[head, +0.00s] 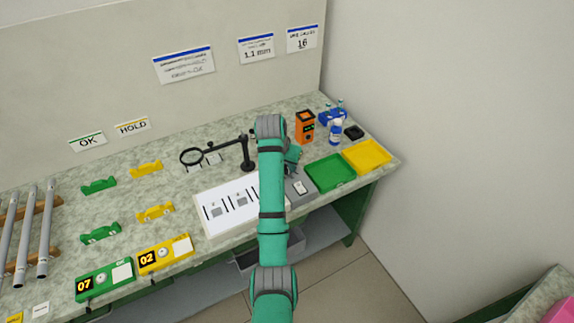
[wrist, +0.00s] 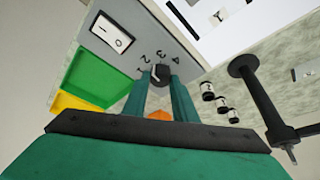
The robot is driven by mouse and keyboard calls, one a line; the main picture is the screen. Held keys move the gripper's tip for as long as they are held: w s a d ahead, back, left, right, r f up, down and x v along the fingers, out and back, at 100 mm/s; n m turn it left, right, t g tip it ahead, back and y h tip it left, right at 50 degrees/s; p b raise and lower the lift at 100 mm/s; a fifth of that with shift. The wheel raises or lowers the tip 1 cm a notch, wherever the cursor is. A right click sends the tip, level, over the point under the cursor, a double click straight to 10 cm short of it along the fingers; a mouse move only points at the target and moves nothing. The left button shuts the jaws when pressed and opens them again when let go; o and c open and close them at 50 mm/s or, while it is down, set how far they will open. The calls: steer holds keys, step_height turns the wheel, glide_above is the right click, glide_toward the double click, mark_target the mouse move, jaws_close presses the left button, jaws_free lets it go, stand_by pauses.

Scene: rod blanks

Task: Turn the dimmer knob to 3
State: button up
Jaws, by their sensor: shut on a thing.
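The dimmer knob (wrist: 161,74) is small and dark, on a grey panel (wrist: 104,50) printed with the numbers 1 to 4. My gripper (wrist: 160,80) has a teal finger on either side of the knob and is shut on it. A pale mark shows at the knob's lower left edge; which number it points to is not clear. In the head view my gripper (head: 293,160) is at the back of the grey panel (head: 303,198), and my arm hides the knob.
A white rocker switch (wrist: 112,33) sits on the panel. Beside the panel are a green tray (head: 330,172) and a yellow tray (head: 367,155). An orange device (head: 305,127) stands behind; a magnifier stand (head: 247,155) and a white sheet (head: 222,212) lie left.

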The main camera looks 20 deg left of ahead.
steer(key=m, duration=0.1)
steer(key=m+h, duration=0.1)
steer(key=m, duration=0.2)
steer(key=shift+a+g+h, duration=0.3)
steer(key=shift+w+m+h, duration=0.1)
steer(key=shift+m+h, duration=0.4)
steer(key=shift+m, duration=1)
steer(key=o, duration=1)
steer(key=shift+g, duration=0.3)
steer(key=shift+o, duration=0.2)
steer(key=v, duration=1)
steer(key=shift+s+r, duration=0.2)
steer(key=shift+r, duration=0.15)
steer(key=shift+a, duration=0.15)
